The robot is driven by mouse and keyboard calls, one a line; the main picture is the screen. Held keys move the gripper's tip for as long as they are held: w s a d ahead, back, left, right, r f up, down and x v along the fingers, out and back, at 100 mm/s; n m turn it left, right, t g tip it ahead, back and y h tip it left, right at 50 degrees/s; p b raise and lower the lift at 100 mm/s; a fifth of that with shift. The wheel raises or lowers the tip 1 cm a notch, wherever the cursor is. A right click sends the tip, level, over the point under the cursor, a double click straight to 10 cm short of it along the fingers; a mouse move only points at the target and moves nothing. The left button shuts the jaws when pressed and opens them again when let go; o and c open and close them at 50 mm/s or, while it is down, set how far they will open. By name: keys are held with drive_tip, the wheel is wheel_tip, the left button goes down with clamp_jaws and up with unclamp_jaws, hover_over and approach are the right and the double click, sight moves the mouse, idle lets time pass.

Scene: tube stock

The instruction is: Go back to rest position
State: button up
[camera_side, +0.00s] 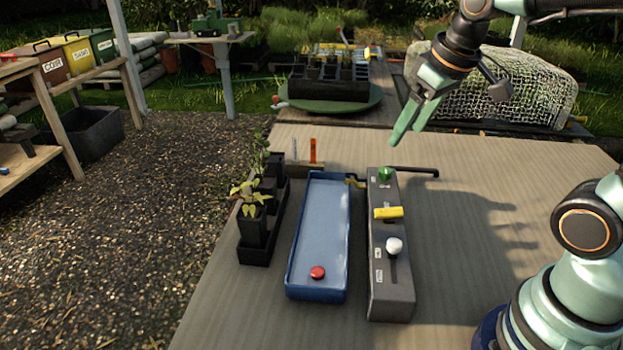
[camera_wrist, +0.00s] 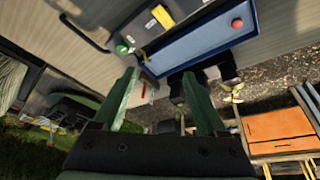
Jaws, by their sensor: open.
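My gripper (camera_side: 413,122) hangs in the air above the far part of the table, behind and to the right of the grey control box. Its green fingers point down and to the left. In the wrist view my gripper (camera_wrist: 160,85) shows two fingers spread apart with nothing between them. The grey control box (camera_side: 391,292) on the table carries a green knob (camera_side: 386,174), a yellow handle (camera_side: 388,212) and a white knob (camera_side: 394,245). My gripper touches none of them.
A blue tray (camera_side: 322,235) with a red disc (camera_side: 318,272) lies left of the box. Black potted seedlings (camera_side: 255,220) stand farther left. A dark seedling tray (camera_side: 330,85) sits on a green turntable behind. The table (camera_side: 480,270) right of the box is clear.

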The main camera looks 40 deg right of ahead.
drive_tip(key=shift+m+t, duration=0.3)
drive_tip(key=shift+t, duration=0.4)
drive_tip(key=shift+s+a+f, duration=0.25)
drive_tip(key=shift+s+a, duration=0.1)
drive_tip(key=shift+s, duration=0.25)
drive_tip(key=shift+s+a+f, duration=0.25)
drive_tip(key=shift+s+a, duration=0.15)
drive_tip(key=shift+s, duration=0.25)
drive_tip(key=shift+s+a+f, duration=0.25)
drive_tip(key=shift+s+a, duration=0.1)
drive_tip(key=shift+s, duration=0.25)
